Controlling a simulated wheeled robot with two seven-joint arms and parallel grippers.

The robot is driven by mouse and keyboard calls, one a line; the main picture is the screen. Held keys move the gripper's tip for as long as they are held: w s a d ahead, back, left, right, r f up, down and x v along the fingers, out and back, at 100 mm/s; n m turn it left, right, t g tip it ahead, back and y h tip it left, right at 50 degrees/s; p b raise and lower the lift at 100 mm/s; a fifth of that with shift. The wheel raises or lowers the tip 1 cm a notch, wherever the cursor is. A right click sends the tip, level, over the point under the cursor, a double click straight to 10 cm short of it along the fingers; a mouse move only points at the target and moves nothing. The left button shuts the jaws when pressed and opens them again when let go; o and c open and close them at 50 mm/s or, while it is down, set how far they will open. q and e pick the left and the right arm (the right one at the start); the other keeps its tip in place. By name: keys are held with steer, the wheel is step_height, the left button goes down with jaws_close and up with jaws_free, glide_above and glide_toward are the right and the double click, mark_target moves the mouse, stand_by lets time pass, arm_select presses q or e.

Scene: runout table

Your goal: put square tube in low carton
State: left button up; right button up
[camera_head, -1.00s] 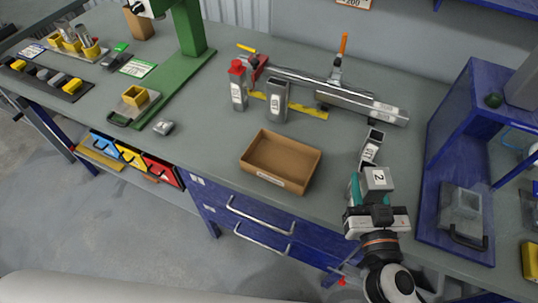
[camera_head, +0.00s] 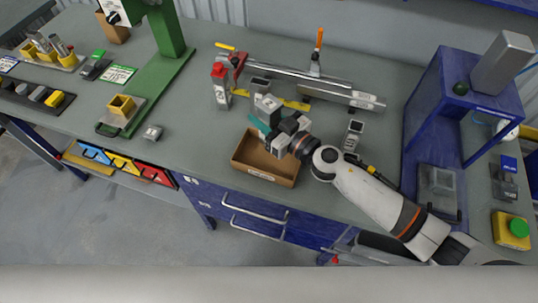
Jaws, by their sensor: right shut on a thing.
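My right gripper (camera_head: 265,118) reaches in from the right, above the low carton (camera_head: 243,160). It is shut on a grey square-sided piece (camera_head: 268,102) with a white label, which appears to be the square tube. A teal part shows beside this piece, and its lower end is hard to make out. The carton is brown, open-topped and near the front edge of the bench. The gripper hides part of its far side, and the visible inside looks empty. My left gripper is not in view.
A smaller hollow tube (camera_head: 353,131) stands to the right. A long metal rail (camera_head: 340,93) lies behind. A blue stand (camera_head: 450,85) borders the right side.

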step_height(320, 180, down, 6)
steer(key=b, duration=0.4)
steer(key=shift+w+f, duration=0.1)
steer(key=shift+w, duration=0.05)
steer(key=shift+f+b, duration=1.3)
steer(key=shift+f, duration=0.5)
steer(key=shift+f, duration=0.1)
steer(key=shift+f, duration=0.15)
steer(key=o, duration=1.1)
steer(key=shift+c, duration=0.2)
